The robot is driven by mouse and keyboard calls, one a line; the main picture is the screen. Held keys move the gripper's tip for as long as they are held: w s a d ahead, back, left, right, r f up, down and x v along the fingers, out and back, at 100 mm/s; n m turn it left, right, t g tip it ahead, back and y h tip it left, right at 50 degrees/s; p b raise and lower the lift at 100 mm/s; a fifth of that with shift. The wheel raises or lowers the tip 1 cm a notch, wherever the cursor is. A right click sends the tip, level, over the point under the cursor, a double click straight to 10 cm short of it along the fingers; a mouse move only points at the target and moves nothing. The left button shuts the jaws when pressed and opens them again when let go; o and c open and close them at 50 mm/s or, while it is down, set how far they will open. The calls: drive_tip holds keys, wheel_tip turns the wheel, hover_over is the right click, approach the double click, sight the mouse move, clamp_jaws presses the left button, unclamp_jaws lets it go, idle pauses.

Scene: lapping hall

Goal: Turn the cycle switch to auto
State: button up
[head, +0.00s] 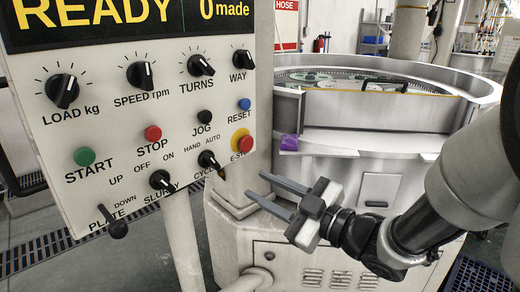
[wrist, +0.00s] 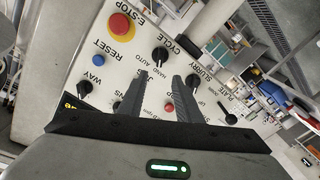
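The cycle switch (head: 207,159) is a black knob low on the right of the white control panel (head: 120,125), below the HAND and AUTO labels. In the wrist view the cycle switch (wrist: 160,55) shows just beyond the fingertips. My gripper (head: 255,185) is to the right of the panel in the head view, fingers pointing left. In the wrist view my gripper (wrist: 165,75) is open and empty, apart from the knob.
The red E-stop (head: 241,144) is close to the right of the cycle switch, and the slurry switch (head: 160,180) is to its left. The plate lever (head: 117,229) hangs at lower left. A large round lapping machine (head: 400,110) stands behind my arm.

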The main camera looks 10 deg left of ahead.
sight(215, 163)
drive_tip(key=x, duration=1.5)
drive_tip(key=shift+a+f+p, duration=0.1)
drive_tip(key=shift+p, duration=0.3)
clamp_jaws()
